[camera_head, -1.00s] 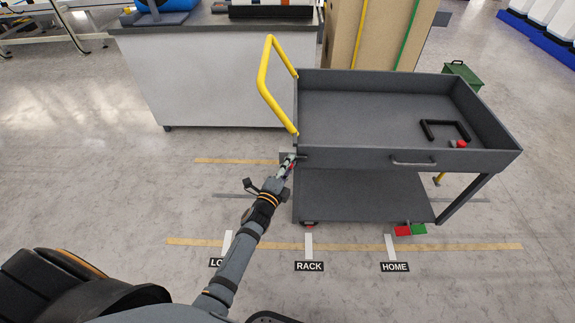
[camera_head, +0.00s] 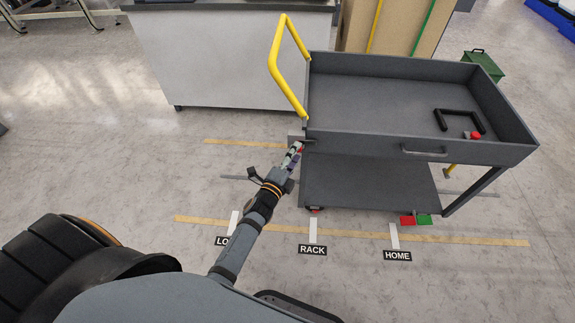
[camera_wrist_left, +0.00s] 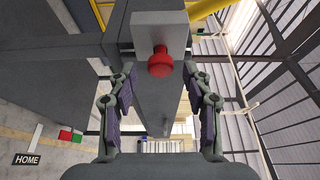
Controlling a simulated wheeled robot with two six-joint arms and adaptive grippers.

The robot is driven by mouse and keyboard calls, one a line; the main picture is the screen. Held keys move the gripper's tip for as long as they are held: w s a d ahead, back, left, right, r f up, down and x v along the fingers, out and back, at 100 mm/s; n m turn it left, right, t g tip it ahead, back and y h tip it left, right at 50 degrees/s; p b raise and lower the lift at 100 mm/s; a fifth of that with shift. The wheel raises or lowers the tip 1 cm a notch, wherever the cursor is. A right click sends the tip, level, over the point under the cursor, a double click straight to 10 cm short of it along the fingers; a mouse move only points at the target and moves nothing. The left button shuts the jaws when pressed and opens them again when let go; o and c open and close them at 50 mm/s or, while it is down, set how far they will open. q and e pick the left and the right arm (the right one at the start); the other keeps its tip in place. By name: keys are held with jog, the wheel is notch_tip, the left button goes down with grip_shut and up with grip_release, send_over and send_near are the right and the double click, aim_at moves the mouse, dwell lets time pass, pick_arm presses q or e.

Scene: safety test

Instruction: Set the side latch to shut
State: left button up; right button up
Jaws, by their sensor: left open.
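The side latch shows in the left wrist view as a red knob (camera_wrist_left: 160,62) on a light grey plate (camera_wrist_left: 158,30) at the corner of the grey cart (camera_head: 440,148). My left gripper (camera_wrist_left: 164,72) is open, with one finger on each side of the knob's line; I cannot tell whether the fingers touch it. In the head view my left gripper (camera_head: 296,150) is at the cart's left front corner, below the yellow handle (camera_head: 275,70), and mostly covers the latch. My right gripper is not in view.
Red (camera_head: 408,220) and green (camera_head: 425,219) pedals sit by the cart's lower right. A black bracket (camera_head: 440,120) lies in the tray. A grey-white counter (camera_head: 220,60) stands behind left.

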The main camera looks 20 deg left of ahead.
pick_arm(q)
jog(key=s+a, duration=0.1)
jog(key=s, duration=0.8)
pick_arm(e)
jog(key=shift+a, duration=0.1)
pick_arm(q)
jog(key=s+a+f+n+g+y, duration=0.15)
jog(key=s+f+n+g, duration=0.3)
jog(key=f, duration=0.65)
jog(key=s+a+f+n+g, duration=0.35)
jog(key=s+f, duration=0.25)
jog(key=f, duration=0.6)
jog(key=s+a+f+n+g+y, duration=0.1)
jog(key=s+a+f+n+g, duration=0.15)
jog(key=s+f+n, duration=0.6)
jog(key=s+a+f+n+g, duration=0.2)
jog(key=s+f+g, duration=0.4)
jog(key=s+f, duration=0.6)
jog(key=s+r+p, duration=0.2)
jog(key=r+p, duration=0.5)
jog(key=s+r+p, duration=0.3)
jog(key=r+p, duration=0.4)
jog(key=p, duration=0.1)
jog(key=shift+s+r+p, duration=0.25)
jog(key=shift+r+p, duration=0.05)
jog(key=shift+r, duration=0.1)
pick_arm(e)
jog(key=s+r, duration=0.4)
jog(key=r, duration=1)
